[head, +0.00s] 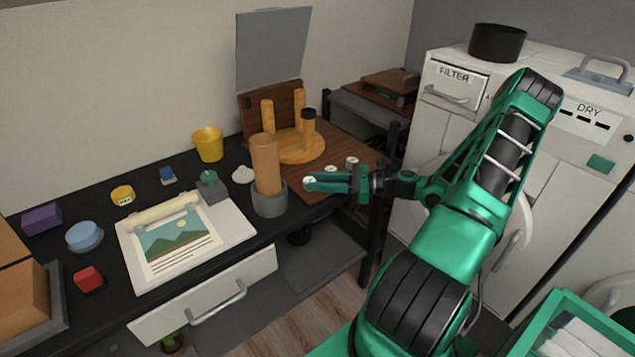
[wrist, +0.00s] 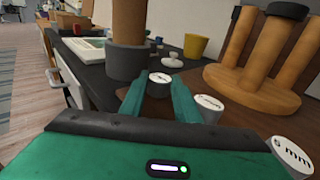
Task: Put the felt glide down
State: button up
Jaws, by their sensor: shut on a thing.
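My gripper (head: 312,184) is at the right end of the dark desk, over the brown board's front edge. Its green fingers are shut on a small pale round felt glide (wrist: 160,78), which shows between the fingertips in the wrist view. The glide is pale on top with a dark mark; its underside is hidden, so I cannot tell whether it touches the surface. Two similar pale discs, one nearer (wrist: 208,102) and one marked "5 mm" (wrist: 290,152), stand in a row on the board. An upturned wooden stool (head: 298,150) with upright legs, one dark-capped, sits behind.
A thick wooden cylinder in a grey cup (head: 270,204) stands just left of my fingertips. A white lump (head: 242,175), a yellow cup (head: 208,144) and a picture board (head: 150,265) lie farther left. White machines (head: 470,130) stand to the right.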

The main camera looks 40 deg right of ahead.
jog(key=o, duration=0.7)
jog(key=shift+o, duration=0.2)
